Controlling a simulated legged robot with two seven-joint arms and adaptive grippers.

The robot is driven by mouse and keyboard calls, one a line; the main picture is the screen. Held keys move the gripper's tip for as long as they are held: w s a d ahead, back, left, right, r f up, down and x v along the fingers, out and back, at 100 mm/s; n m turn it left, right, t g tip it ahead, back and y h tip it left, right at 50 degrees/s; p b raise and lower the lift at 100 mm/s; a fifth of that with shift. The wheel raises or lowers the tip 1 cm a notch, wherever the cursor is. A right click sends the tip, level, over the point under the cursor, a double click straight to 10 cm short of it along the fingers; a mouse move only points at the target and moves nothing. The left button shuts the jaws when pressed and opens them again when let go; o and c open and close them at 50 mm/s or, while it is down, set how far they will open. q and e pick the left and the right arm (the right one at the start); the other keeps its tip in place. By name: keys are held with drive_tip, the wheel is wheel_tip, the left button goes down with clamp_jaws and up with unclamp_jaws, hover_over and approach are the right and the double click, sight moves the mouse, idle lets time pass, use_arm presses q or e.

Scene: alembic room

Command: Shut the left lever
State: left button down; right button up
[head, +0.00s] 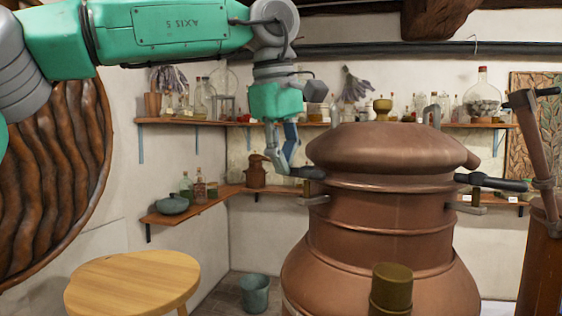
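A large copper still (385,205) with a domed lid stands right of the middle. The left lever (310,173) is a dark handle that sticks out to the left from the still, just under the lid, and lies about level. A similar right lever (490,181) sticks out on the right side. My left gripper (284,168) points down at the outer end of the left lever, and its fingertips overlap that end in the view. I cannot tell whether they touch it or how far apart they are. My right gripper is not in view.
A round wooden table (133,282) stands at the lower left. A bucket (255,293) is on the floor. Wall shelves (190,205) with bottles are behind. A brass-coloured cylinder (391,288) stands before the still. A copper column with a handle (541,255) is at the right.

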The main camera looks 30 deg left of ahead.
use_arm(q)
drive_tip(key=shift+w+f, duration=0.1)
drive_tip(key=shift+f, duration=0.1)
idle(0.6)
drive_tip(key=c, duration=1.7)
unclamp_jaws()
drive_tip(key=shift+o, duration=0.8)
drive_tip(key=shift+w, duration=0.2)
drive_tip(key=shift+w+d+f, duration=0.1)
drive_tip(key=shift+w+d, duration=0.05)
drive_tip(key=shift+w, duration=0.1)
drive_tip(key=shift+s+r, duration=0.25)
drive_tip(key=shift+r, duration=0.05)
drive_tip(key=v, duration=1.1)
drive_tip(key=shift+w+r, duration=0.15)
drive_tip(key=shift+w, duration=0.25)
drive_tip(key=shift+d, duration=0.1)
